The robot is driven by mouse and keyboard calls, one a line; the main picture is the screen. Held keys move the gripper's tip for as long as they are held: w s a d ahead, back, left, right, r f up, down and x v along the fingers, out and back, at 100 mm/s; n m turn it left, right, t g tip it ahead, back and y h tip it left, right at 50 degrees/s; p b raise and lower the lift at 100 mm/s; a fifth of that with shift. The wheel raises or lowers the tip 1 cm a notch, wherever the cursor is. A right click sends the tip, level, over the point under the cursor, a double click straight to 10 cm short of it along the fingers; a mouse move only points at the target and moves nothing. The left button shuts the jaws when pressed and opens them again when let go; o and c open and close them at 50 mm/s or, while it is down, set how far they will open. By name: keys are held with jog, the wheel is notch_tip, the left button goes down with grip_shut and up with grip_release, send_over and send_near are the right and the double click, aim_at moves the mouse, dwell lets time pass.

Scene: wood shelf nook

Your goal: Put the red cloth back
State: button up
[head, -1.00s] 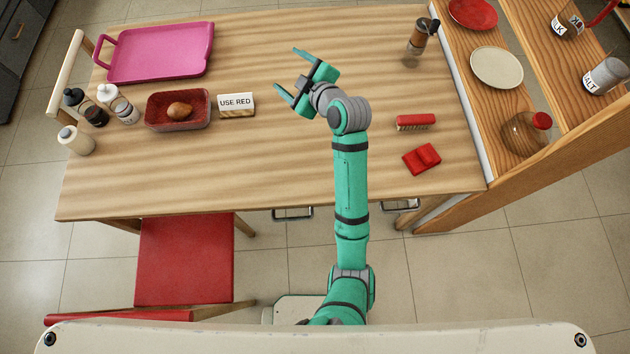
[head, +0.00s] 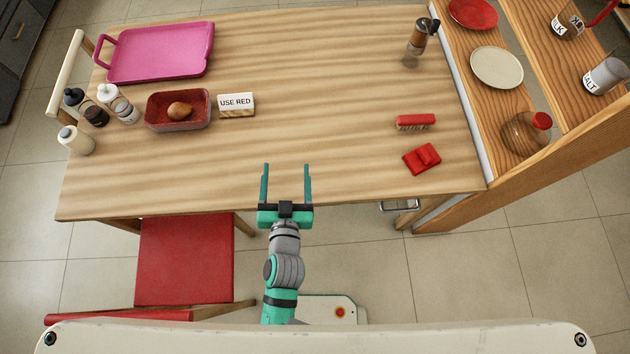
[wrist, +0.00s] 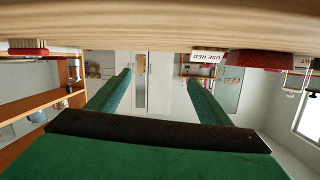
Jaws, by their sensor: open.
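The folded red cloth (head: 422,158) lies flat on the right part of the wooden table (head: 330,60), near its front edge. My gripper (head: 287,168) is open and empty at the table's front edge, to the left of the cloth and apart from it. Its two green fingers point toward the far side of the table. In the wrist view the open fingers (wrist: 157,82) have nothing between them, and the picture is upside down with the table along the top. A red piece (wrist: 28,51) shows at the left there; I cannot tell whether it is the cloth.
A red brush (head: 415,121) lies just behind the cloth. A red dish (head: 178,110) with a brown item and a "USE RED" sign (head: 237,104) stand left. A pink tray (head: 160,52) is at the back left. Shelves (head: 540,90) border the right side. The table's middle is clear.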

jog(key=s+d+r, duration=0.1)
jog(key=s+d, duration=0.2)
jog(key=s, duration=0.7)
jog(key=s+d+r, duration=0.2)
jog(key=s+d, duration=0.2)
jog(key=s, duration=0.6)
jog(key=shift+s+d+r+n+h, duration=0.3)
jog(key=shift+s, duration=0.05)
